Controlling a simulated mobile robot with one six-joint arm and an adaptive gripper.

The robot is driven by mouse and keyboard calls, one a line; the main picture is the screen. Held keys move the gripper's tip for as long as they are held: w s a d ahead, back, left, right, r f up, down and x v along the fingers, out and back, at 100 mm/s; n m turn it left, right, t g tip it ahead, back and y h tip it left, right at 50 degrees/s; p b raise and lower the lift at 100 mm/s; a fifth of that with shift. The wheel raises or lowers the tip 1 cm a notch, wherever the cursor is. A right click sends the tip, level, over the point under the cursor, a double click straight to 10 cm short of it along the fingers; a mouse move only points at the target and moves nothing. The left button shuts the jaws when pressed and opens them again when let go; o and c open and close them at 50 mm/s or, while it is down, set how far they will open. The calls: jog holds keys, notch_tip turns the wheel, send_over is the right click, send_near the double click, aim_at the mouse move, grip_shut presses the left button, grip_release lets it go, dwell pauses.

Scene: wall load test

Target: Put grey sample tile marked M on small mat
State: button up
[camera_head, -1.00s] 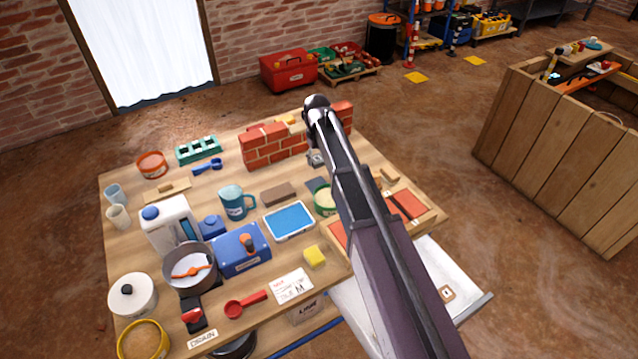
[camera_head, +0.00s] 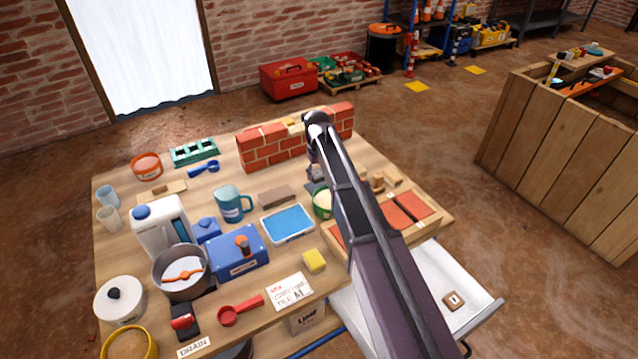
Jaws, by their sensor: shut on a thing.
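My gripper (camera_head: 316,173) is small in the picture, at the far end of my arm, pointing down low over the table behind the green-rimmed tub. It is shut on a small grey piece, apparently the grey sample tile; no letter M can be read on it. A dark grey flat patch (camera_head: 314,187), which looks like the small mat, lies on the table just under and in front of the gripper. My arm and the tub hide part of it. I cannot tell whether the tile touches it.
A low brick wall (camera_head: 262,149) stands right behind the gripper. A brown block (camera_head: 277,195), the green-rimmed tub (camera_head: 322,204) and a blue-topped tray (camera_head: 288,223) are close by. A wooden tray with red tiles (camera_head: 410,207) lies to the right, above an open white drawer (camera_head: 425,285).

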aim_at(318, 181)
jog(key=shift+f, duration=0.1)
jog(key=shift+f+b, duration=1.8)
jog(key=shift+b, duration=0.1)
jog(key=shift+f, duration=0.15)
jog(key=o, duration=1)
jog(key=shift+r, duration=0.2)
notch_tip(318, 181, up, 12)
jog(key=p, duration=1.2)
